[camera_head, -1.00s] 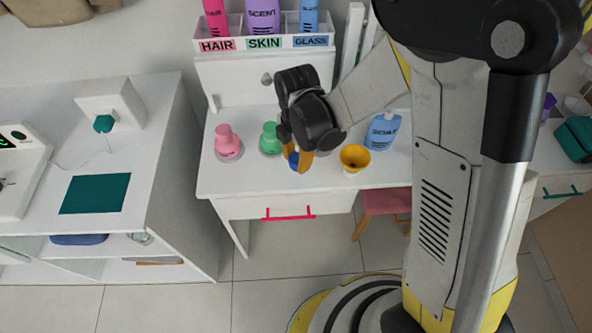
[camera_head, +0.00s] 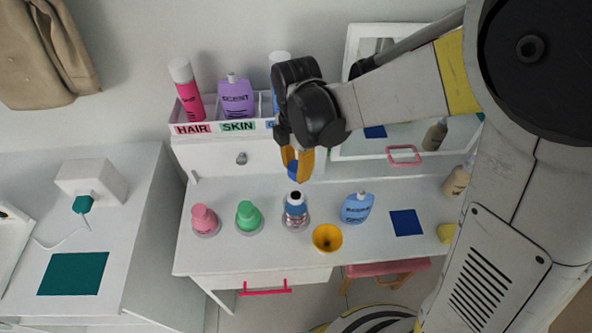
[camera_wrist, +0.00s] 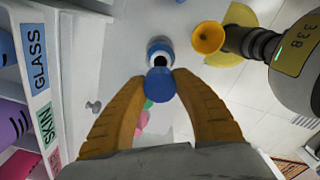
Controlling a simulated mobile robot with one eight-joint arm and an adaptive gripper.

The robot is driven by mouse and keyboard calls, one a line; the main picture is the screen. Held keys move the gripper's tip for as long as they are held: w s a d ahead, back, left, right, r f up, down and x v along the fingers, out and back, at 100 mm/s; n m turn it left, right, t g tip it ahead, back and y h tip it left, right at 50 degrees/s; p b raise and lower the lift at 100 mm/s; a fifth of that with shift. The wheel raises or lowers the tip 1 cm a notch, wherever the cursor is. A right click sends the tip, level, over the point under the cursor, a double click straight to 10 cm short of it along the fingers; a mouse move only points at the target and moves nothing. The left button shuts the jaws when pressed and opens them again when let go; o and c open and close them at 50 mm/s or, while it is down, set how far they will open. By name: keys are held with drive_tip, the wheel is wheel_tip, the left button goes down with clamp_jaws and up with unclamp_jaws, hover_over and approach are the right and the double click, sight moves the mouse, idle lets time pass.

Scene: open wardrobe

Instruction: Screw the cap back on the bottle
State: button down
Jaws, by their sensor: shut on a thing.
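My gripper (camera_head: 297,172) points down above the white desk, its orange fingers shut on a blue cap (camera_head: 293,168). In the wrist view the cap (camera_wrist: 159,86) sits between the two fingertips. The open blue bottle (camera_head: 295,212) stands upright on the desk below the cap, with its dark mouth facing up. In the wrist view the bottle (camera_wrist: 160,47) shows just beyond the cap, which overlaps its near edge. The cap appears apart from the bottle, with a gap between them in the head view.
A pink bottle (camera_head: 204,220) and a green bottle (camera_head: 249,217) stand left of the open bottle. A yellow funnel (camera_head: 327,239) and a blue bottle (camera_head: 357,208) stand right of it. A labelled organizer (camera_head: 208,127) and a mirror (camera_head: 385,155) are behind.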

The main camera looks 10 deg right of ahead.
sight(296, 167)
drive_tip(key=shift+s, duration=0.1)
drive_tip(key=shift+f+b, duration=2.45)
drive_tip(key=shift+f, duration=0.5)
drive_tip(key=shift+f+b, duration=1.45)
drive_tip(key=shift+f, duration=0.15)
drive_tip(key=c, duration=1)
unclamp_jaws()
drive_tip(key=shift+r, duration=0.1)
wheel_tip(296, 167, up, 12)
